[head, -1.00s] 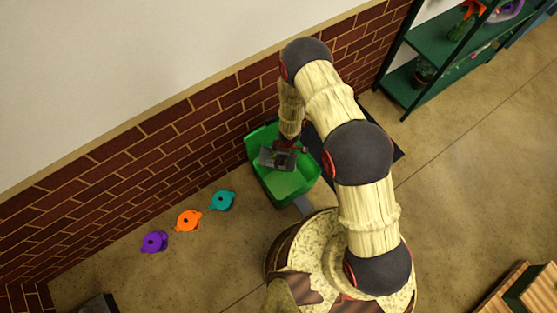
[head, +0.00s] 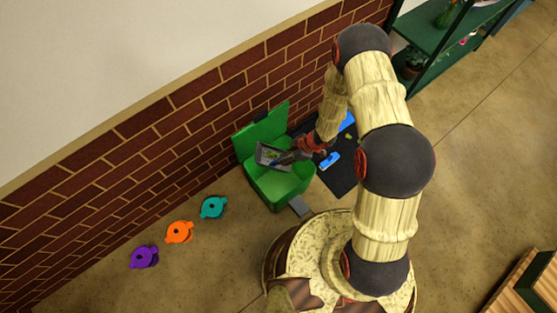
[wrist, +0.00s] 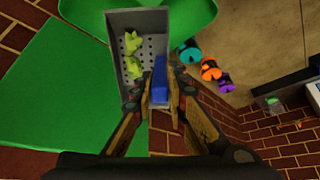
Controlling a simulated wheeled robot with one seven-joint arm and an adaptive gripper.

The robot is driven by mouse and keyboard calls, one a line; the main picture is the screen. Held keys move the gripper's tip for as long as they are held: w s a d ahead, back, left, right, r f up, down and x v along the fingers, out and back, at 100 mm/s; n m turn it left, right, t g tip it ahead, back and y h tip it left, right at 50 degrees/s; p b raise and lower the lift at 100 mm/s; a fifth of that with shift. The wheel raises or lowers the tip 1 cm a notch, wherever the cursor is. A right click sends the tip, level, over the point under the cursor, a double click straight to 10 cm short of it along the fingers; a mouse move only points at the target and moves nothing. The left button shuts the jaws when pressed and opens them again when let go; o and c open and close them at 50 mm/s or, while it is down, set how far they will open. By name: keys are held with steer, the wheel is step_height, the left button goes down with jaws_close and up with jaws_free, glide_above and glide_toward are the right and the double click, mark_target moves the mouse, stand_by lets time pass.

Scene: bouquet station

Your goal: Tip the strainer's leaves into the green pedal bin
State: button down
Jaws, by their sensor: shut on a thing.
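The strainer (head: 262,159) is a grey perforated tray with a blue handle (wrist: 160,78). My gripper (wrist: 160,95) is shut on that handle. In the wrist view two yellow-green leaves (wrist: 132,43) lie inside the strainer, against its holed floor. The green pedal bin (head: 280,189) stands by the brick wall with its lid (head: 262,130) raised. In the head view the strainer is over the bin's opening, near the lid, and looks tilted. My gripper (head: 288,156) shows to its right. I cannot tell whether the strainer touches the bin, and the bin's inside is mostly hidden.
Teal (head: 213,207), orange (head: 179,232) and purple (head: 144,257) lidded pots stand on the floor left of the bin. A dark mat (head: 338,180) with blue items (head: 330,161) lies right of it. A green shelf (head: 425,38) stands at upper right. The brick wall is close behind.

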steer(key=s+d+f+t+y+b, duration=0.1)
steer(key=d+f+y+b, duration=0.2)
steer(key=d+y+b, duration=0.5)
steer(key=shift+s+d+f+y+b, duration=0.15)
steer(key=shift+s+d+y+b, duration=0.35)
steer(key=shift+d, duration=0.75)
steer(key=shift+w, duration=0.1)
